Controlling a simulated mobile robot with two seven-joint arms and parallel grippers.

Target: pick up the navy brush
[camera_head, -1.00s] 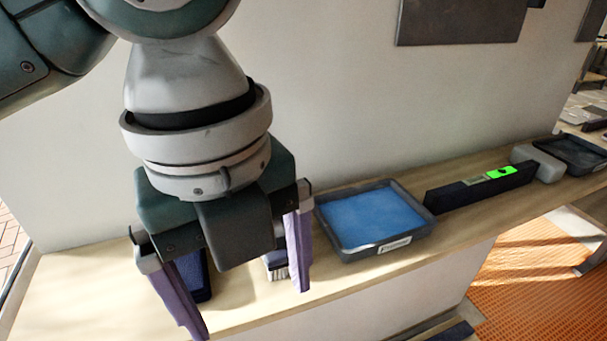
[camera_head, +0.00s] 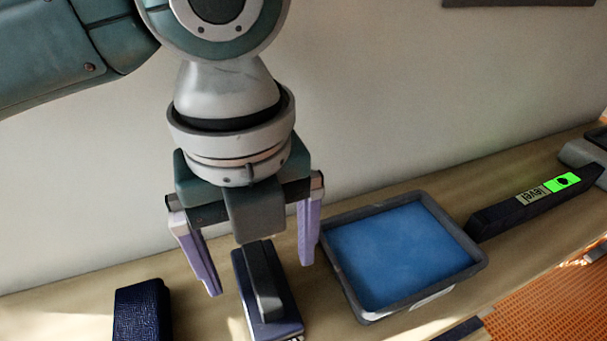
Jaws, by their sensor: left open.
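The navy brush (camera_head: 262,318) lies on the wooden shelf in the lower middle of the head view. It has a dark raised grip along its top, and a bit of pale bristle shows at its lower edge. My left gripper (camera_head: 260,277) points down over the brush, open, with one lilac finger on each side of it. The fingers look apart from the brush, and the gripper body hides its far end. I cannot tell how far the fingertips are above the shelf. My right gripper is not in view.
A dark textured block (camera_head: 141,311) lies left of the brush. A grey tray (camera_head: 477,264) with a blue filling stands close to the right finger. A dark level (camera_head: 525,207) with a green window lies farther right. A pale wall (camera_head: 400,100) rises behind the shelf (camera_head: 45,310).

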